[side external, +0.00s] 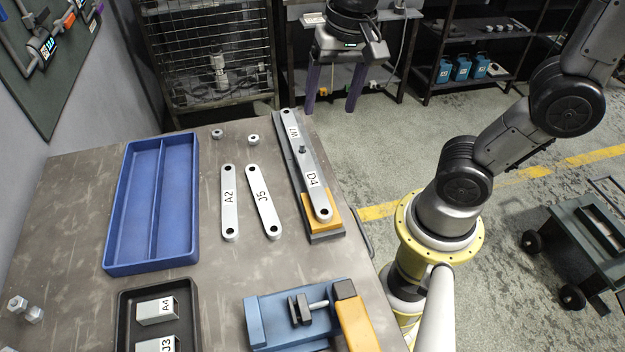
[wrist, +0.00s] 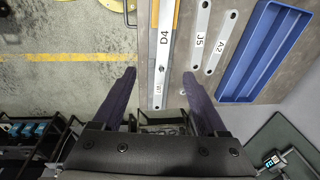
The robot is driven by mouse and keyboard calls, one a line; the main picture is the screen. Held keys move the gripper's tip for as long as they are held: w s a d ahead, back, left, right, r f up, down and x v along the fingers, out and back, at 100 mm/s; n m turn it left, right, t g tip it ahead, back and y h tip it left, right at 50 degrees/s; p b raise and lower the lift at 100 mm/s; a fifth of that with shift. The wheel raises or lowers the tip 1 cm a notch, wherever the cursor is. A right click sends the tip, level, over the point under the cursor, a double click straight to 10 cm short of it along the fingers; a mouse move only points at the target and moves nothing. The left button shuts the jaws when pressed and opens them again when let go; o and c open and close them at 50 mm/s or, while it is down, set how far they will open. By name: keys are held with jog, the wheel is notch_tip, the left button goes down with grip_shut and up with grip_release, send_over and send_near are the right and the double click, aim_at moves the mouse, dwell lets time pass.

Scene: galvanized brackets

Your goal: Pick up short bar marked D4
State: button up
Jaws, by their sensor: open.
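The silver bar marked D4 (side external: 316,196) lies on a dark grey rail fixture along the table's right edge, its near end over an orange block. Its far end meets a bar marked W7 (side external: 293,132) in line with it, at a dark pin (side external: 302,150). I cannot tell which bar overlaps the other. In the wrist view, D4 (wrist: 167,26) is beyond my fingertips, and W7 (wrist: 157,90) shows between the fingers. My gripper (side external: 331,108) is open and empty, with purple fingers pointing down, beyond the table's far edge and behind W7's far end.
Loose bars A2 (side external: 229,205) and J5 (side external: 264,204) lie left of the fixture, with two nuts behind them. A blue two-compartment tray (side external: 111,225) is empty. A black tray (side external: 125,310) holds blocks A4 and J3. A blue vise (side external: 266,322) stands at the near right.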

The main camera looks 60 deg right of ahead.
aim_at(312, 179)
jog(key=shift+g, duration=0.9)
jog(key=f, duration=0.5)
jog(key=w+a+f, duration=0.1)
jog(key=f, duration=0.5)
jog(key=w+a+f, duration=0.1)
jog(key=f, duration=0.5)
jog(key=shift+w+f, duration=0.15)
jog(key=shift+w, duration=0.05)
grip_shut()
